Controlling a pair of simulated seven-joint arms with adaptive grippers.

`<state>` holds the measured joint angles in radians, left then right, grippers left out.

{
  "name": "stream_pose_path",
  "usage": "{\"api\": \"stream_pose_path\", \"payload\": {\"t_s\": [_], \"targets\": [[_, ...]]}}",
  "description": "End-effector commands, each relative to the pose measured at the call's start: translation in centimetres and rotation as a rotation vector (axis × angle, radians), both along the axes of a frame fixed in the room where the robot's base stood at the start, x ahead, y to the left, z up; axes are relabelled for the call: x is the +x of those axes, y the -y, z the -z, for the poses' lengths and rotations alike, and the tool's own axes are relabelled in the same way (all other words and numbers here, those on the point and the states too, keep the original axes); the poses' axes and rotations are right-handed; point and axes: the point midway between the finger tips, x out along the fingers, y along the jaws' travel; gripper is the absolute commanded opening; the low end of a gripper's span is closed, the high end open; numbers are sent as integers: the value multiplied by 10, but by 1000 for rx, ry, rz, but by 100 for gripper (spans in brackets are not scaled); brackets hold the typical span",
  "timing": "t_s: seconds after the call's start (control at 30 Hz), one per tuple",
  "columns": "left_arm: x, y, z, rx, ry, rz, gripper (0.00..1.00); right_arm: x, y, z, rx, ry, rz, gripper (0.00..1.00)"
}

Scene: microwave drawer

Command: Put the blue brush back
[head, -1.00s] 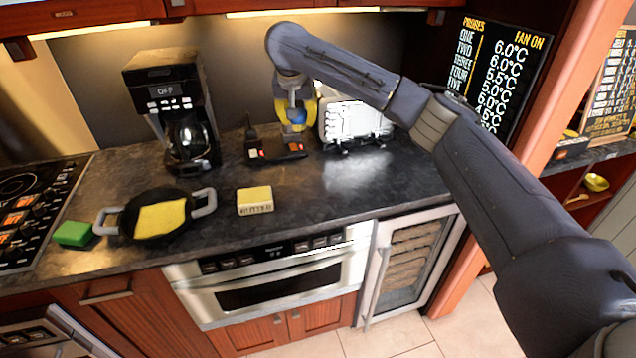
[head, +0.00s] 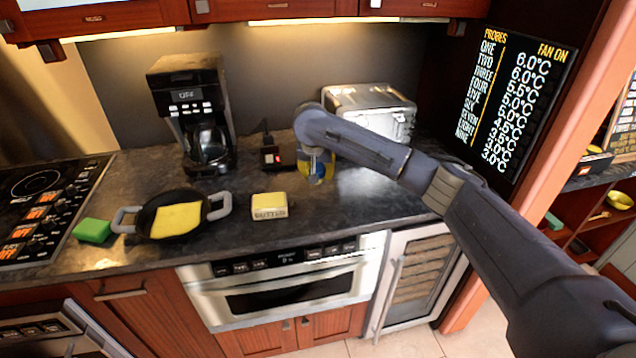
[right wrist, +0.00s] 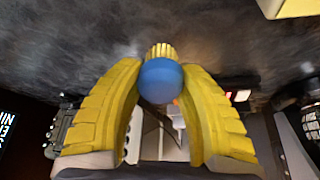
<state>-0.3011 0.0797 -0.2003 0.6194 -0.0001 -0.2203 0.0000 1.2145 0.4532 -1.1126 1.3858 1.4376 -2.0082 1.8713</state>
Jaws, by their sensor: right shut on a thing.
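The blue brush (right wrist: 160,80) shows as a rounded blue body with a ridged yellow end between the yellow fingers of my right gripper (right wrist: 161,88) in the right wrist view. The fingers are shut on its sides. In the head view, my right gripper (head: 317,174) points down, low over the counter (head: 350,195), in front of the toaster; a bit of the blue brush (head: 315,161) shows there, mostly hidden by the fingers and wrist. I cannot tell if the brush touches the counter. My left gripper is not in view.
A toaster (head: 372,100) stands behind my arm, and a black item with a red light (head: 271,157) lies left of my gripper. A coffee maker (head: 193,110), butter (head: 269,207), pan (head: 160,229) and green sponge (head: 92,230) stand further left. The right front counter is clear.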

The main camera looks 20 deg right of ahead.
Motion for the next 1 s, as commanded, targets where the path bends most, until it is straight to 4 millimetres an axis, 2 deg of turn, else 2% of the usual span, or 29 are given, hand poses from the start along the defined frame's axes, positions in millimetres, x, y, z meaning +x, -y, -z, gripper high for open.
{"api": "stream_pose_path", "payload": {"t_s": [0.17, 0.5, 0.9, 0.93, 1.0], "targets": [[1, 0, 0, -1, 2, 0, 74, 0, 0, 7, 0, -1, 0, 2], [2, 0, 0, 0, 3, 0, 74, 0, 0, 42, 0, 1, 1, 2], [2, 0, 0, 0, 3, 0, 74, 0, 0, 46, 0, 0, 0, 2], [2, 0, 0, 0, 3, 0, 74, 0, 0, 46, 0, 0, 0, 40], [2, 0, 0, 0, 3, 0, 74, 0, 0, 46, 0, 0, 0, 49]]}}
